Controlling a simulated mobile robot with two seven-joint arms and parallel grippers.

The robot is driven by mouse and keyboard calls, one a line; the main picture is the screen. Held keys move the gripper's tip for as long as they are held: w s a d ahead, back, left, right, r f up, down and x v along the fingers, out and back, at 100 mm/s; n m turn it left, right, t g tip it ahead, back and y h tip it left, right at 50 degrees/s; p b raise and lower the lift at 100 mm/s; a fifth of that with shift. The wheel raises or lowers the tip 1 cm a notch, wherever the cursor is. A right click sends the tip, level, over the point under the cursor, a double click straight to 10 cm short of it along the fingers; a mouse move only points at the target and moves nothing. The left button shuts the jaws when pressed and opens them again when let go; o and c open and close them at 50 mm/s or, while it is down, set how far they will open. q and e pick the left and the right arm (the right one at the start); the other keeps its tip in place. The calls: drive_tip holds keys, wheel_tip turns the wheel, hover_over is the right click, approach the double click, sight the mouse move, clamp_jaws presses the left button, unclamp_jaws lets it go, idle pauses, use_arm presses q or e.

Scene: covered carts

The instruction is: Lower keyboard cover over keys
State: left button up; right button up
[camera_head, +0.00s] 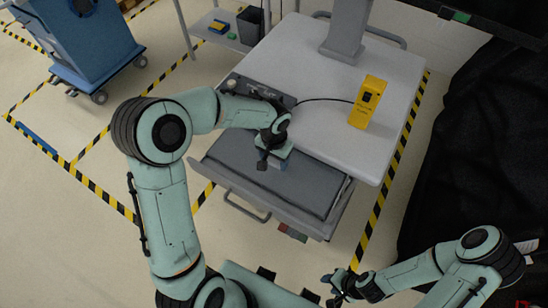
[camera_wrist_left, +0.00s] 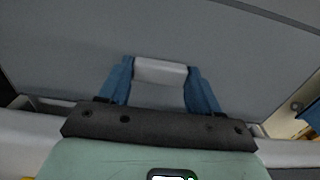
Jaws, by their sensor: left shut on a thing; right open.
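The keyboard cover (camera_head: 230,158) is a dark grey panel over the pull-out tray (camera_head: 325,229) at the front of a light grey cart. In the head view it looks nearly flat; I cannot tell if a small gap remains under it. No keys show. My left gripper (camera_head: 272,164) is over the middle of the cover. In the left wrist view its blue fingers (camera_wrist_left: 160,82) are shut on a light grey handle (camera_wrist_left: 160,70) against the dark grey cover surface (camera_wrist_left: 60,55). My right gripper (camera_head: 338,285) is open and empty, low in the head view, apart from the cart.
A yellow device (camera_head: 368,103) stands on the cart top (camera_head: 300,60), with a black cable running left from it. A front handle (camera_head: 246,208) sticks out below the tray. A black draped cart (camera_head: 470,150) stands to the right. A blue cart (camera_head: 85,45) stands at far left.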

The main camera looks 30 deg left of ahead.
use_arm(q)
drive_tip(key=o, duration=1.2)
wheel_tip(320, 180, up, 14)
drive_tip(key=shift+f+p, duration=0.25)
drive_tip(key=shift+p, duration=0.25)
